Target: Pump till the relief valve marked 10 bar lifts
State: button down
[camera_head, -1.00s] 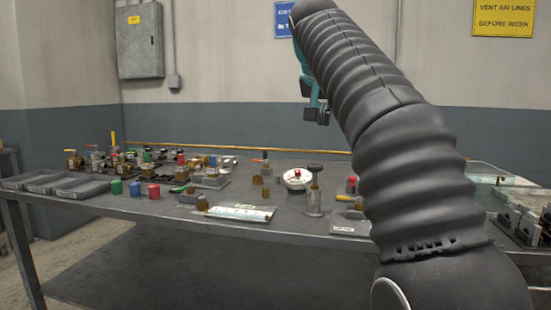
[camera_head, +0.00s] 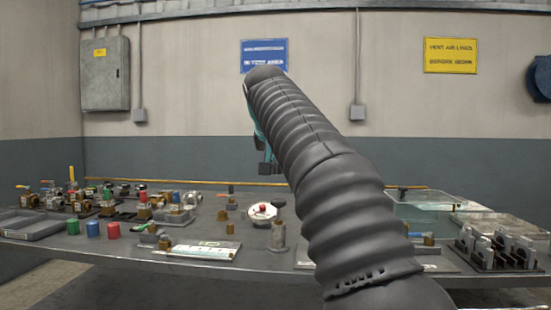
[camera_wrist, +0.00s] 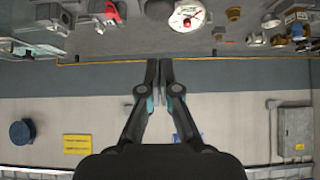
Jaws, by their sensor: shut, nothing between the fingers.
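A round white gauge (camera_head: 262,211) with red on its face stands mid-table; it also shows in the wrist view (camera_wrist: 187,16). Several small brass valve-like fittings (camera_head: 143,212) stand on the table's left half. I cannot read any bar marking, so I cannot tell which is the 10 bar valve. My gripper (camera_wrist: 159,62) is shut and empty, raised above the table and apart from everything. In the head view my arm hides part of the table.
The grey table (camera_head: 200,225) carries red, blue and green caps (camera_head: 113,231), a grey tray (camera_head: 30,228) at left and a white sheet (camera_head: 203,250) in front. At right are a clear tank (camera_head: 440,205) and a rack of grey clamps (camera_head: 500,248).

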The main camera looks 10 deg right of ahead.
send_over(278, 205)
notch_tip(278, 205, down, 4)
jog(key=shift+w+f, duration=0.15)
jog(key=shift+f, duration=0.05)
jog(key=shift+f+b, duration=0.3)
jog(key=shift+f, duration=1.1)
jog(key=shift+f+b, duration=1.2)
jog(key=shift+f, duration=0.7)
notch_tip(278, 205, up, 5)
jog(key=p, duration=0.3)
jog(key=shift+p, duration=0.3)
jog(key=v, duration=0.9)
jog(key=shift+s+r+b, duration=0.2)
jog(key=shift+s+b, duration=0.1)
jog(key=shift+s, duration=0.05)
